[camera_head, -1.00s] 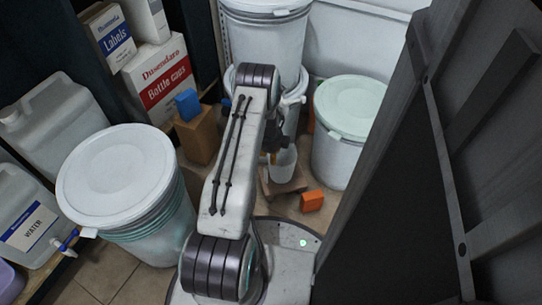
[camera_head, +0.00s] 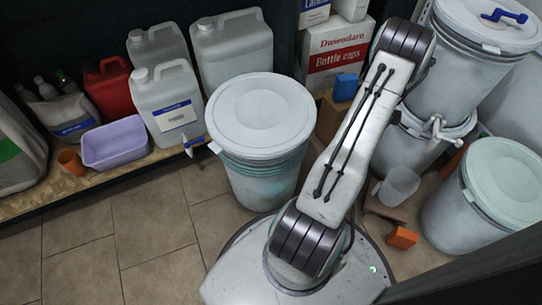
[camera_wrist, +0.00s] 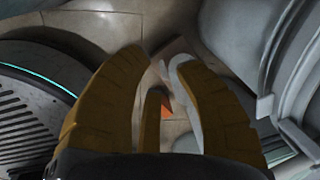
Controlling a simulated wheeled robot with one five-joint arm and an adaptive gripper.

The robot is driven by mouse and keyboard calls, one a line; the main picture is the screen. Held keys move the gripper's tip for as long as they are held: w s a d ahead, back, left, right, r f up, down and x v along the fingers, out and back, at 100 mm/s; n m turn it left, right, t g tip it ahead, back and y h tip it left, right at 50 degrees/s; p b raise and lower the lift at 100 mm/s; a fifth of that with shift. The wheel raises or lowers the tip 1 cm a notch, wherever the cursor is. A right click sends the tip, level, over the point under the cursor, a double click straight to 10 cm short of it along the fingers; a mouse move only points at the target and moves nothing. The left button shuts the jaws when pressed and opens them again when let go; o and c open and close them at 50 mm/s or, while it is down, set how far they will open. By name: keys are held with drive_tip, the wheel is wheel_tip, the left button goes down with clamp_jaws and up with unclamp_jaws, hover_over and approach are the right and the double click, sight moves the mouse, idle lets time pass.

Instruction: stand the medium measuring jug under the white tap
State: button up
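The translucent grey-white measuring jug (camera_head: 401,184) stands on a brown board on the floor, right of my arm in the head view. The white tap (camera_head: 437,130) sticks out from the lower stacked drum, above and to the right of the jug. In the wrist view, part of the jug's pale wall and rim (camera_wrist: 176,66) shows beside my right finger. My gripper (camera_wrist: 165,58) has its tan fingers spread apart, with nothing visibly clamped between them. I cannot tell whether a finger touches the jug. The gripper is hidden behind my arm in the head view.
An orange block (camera_head: 402,238) lies in front of the board (camera_head: 385,209). A green-lidded drum (camera_head: 470,215) stands to the right. A large lidded drum (camera_head: 265,165) is left of my arm. A blue box (camera_head: 345,87) sits behind. Tiled floor is clear at lower left.

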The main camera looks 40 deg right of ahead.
drive_tip(key=w+a+r+n, duration=0.9)
drive_tip(key=w+a+r, duration=0.2)
drive_tip(key=w+r, duration=0.1)
drive_tip(key=w+a+r+n+t, duration=0.1)
drive_tip(key=w+a+r+n, duration=0.1)
drive_tip(key=a+r+n, duration=0.35)
drive_tip(key=w+a+r+n, duration=0.1)
drive_tip(key=a+r+n, duration=0.2)
drive_tip(key=a, duration=0.6)
drive_tip(key=s+a+r+n+y, duration=0.1)
drive_tip(key=s+a+r+n, duration=0.2)
drive_tip(key=s+a+n, duration=0.3)
drive_tip(key=s+a+r+n, duration=0.3)
drive_tip(key=s+a+n, duration=0.3)
drive_tip(key=a+n, duration=0.6)
drive_tip(key=a, duration=0.3)
drive_tip(key=shift+a+t+y, duration=0.15)
drive_tip(key=shift+t+y, duration=0.15)
drive_tip(key=shift+y, duration=0.1)
drive_tip(key=shift+r, duration=0.15)
wheel_tip(320, 180, up, 36)
drive_tip(key=t+p, duration=0.1)
drive_tip(key=p, duration=3.3)
drive_tip(key=shift+s, duration=0.2)
